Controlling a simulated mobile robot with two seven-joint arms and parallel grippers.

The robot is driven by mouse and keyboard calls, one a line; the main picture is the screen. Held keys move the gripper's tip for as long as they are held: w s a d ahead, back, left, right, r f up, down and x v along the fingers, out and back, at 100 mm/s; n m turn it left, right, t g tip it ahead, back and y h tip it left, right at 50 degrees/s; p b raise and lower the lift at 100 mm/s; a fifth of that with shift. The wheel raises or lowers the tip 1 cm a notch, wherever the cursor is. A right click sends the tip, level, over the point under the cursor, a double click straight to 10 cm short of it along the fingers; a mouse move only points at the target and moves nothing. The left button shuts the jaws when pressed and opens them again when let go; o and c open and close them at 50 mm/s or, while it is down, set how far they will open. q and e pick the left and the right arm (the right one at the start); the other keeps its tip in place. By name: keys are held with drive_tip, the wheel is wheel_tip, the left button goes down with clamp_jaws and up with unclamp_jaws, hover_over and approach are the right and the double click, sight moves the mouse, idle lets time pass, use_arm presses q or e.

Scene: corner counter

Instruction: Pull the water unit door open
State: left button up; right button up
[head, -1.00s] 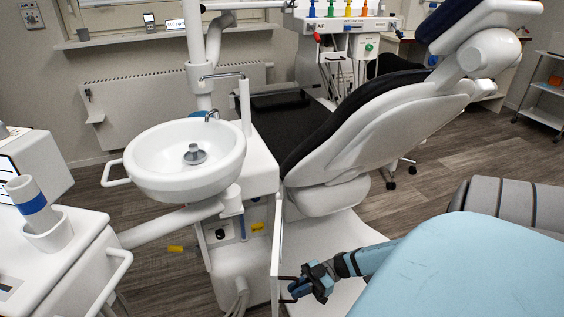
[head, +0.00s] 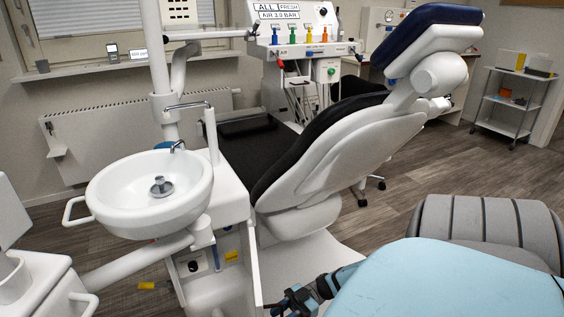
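The water unit (head: 222,205) is the white cabinet beside the basin (head: 150,195). Its door (head: 254,270) stands open and shows almost edge-on as a thin white panel at the cabinet's right side. Inside the opening are a black knob (head: 193,266), a blue strip and a yellow part (head: 232,256). My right gripper (head: 272,305) is at the bottom edge of the picture, just right of the door's lower part. One dark finger points to the door; the rest is cut off, so its grip is unclear. My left gripper is not in view.
The dental chair (head: 345,150) stands behind and to the right of the door. A grey striped cushion (head: 485,230) is at the right. A white cabinet (head: 35,285) is at the lower left. Open wood floor (head: 480,160) lies beyond the chair.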

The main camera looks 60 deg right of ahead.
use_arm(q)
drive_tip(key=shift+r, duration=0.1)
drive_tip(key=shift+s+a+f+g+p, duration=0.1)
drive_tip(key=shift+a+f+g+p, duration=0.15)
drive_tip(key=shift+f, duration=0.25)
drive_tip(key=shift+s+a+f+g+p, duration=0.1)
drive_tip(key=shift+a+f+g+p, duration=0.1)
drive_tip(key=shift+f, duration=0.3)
use_arm(e)
drive_tip(key=v, duration=1.4)
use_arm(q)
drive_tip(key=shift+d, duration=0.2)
use_arm(e)
drive_tip(key=shift+w, duration=0.1)
